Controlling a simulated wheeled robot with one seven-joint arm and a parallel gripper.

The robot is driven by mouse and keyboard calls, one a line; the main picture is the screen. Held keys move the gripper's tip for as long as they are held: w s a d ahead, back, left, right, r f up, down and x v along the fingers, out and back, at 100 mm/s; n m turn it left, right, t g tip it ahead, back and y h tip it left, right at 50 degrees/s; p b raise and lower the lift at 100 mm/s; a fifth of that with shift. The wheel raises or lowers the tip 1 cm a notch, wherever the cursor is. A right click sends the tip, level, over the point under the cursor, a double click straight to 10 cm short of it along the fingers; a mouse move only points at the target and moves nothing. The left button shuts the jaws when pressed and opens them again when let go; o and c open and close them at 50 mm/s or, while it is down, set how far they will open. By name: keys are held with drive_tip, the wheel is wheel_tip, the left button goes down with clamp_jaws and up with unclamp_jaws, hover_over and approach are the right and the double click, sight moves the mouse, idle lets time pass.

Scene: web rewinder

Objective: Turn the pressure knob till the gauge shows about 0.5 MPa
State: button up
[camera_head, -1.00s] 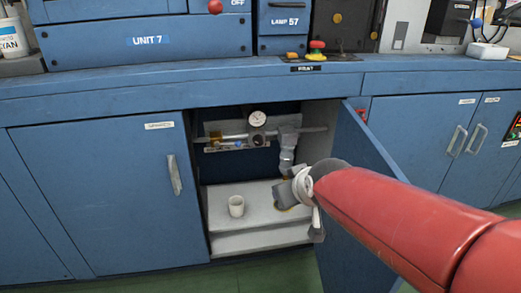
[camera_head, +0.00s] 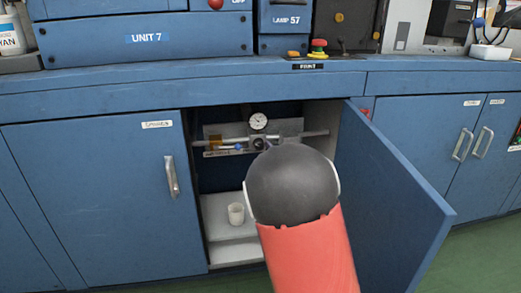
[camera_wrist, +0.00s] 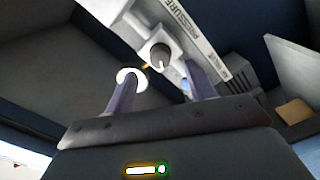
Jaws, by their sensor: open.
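The pressure gauge (camera_head: 258,121), a small round white dial, is mounted on the panel inside the open cabinet. Its needle is too small to read. The dark pressure knob (camera_head: 258,143) sits just below it, partly close to my arm's outline. In the head view my arm hides the gripper.
The cabinet door (camera_head: 388,190) stands open on the right. A horizontal pipe (camera_head: 315,133) runs along the panel (camera_head: 290,126). The closed left door (camera_head: 100,200) bounds the opening.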

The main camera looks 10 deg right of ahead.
sight(260, 147)
drive_tip(key=w, duration=0.5)
drive_tip(key=shift+w, duration=0.2)
drive_tip(key=c, duration=1)
drive_tip(key=shift+o, duration=0.2)
